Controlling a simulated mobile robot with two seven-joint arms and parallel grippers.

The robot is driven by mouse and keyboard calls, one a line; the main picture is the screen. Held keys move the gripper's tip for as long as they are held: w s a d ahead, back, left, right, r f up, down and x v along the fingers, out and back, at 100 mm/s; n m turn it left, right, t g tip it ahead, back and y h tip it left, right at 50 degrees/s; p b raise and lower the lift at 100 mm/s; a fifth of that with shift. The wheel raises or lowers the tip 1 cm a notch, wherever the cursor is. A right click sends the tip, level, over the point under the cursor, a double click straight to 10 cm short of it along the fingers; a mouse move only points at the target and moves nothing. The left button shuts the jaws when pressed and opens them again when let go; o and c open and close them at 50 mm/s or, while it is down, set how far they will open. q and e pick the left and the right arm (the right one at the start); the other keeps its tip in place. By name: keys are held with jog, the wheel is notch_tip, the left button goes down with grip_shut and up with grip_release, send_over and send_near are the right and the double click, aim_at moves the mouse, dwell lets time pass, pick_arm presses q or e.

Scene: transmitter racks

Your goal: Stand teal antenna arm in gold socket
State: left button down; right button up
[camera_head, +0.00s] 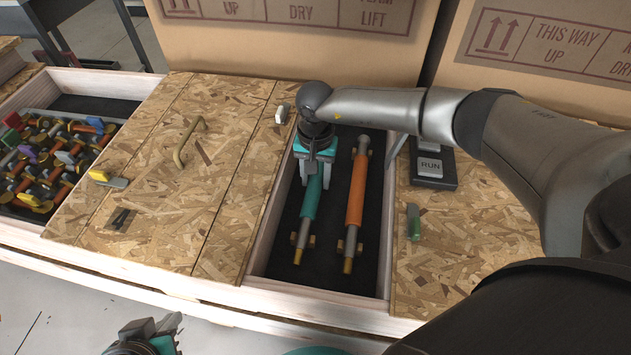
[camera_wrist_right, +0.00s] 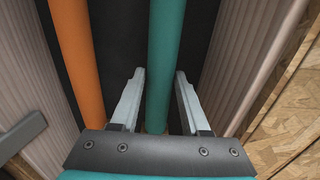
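The teal antenna arm (camera_head: 312,197) lies in an open dark-lined compartment, its grey and gold end toward the front. It also shows in the right wrist view (camera_wrist_right: 165,50). My right gripper (camera_head: 316,162) is over its far part. In the right wrist view its two fingers (camera_wrist_right: 160,76) are apart, one on each side of the teal tube in the picture, with gaps showing; I cannot tell how far down they reach. My left gripper (camera_head: 154,326) is at the bottom edge, low in front of the crate, with fingers apart and nothing between them. I cannot make out a gold socket.
An orange antenna arm (camera_head: 356,190) lies just right of the teal one. Chipboard lids (camera_head: 160,190) flank the compartment. A bin at left holds several coloured parts (camera_head: 50,160). A RUN button box (camera_head: 430,168) sits right. Cardboard boxes (camera_head: 290,45) stand behind.

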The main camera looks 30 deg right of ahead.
grip_shut()
jog(key=shift+r, duration=0.15)
dwell(0.5)
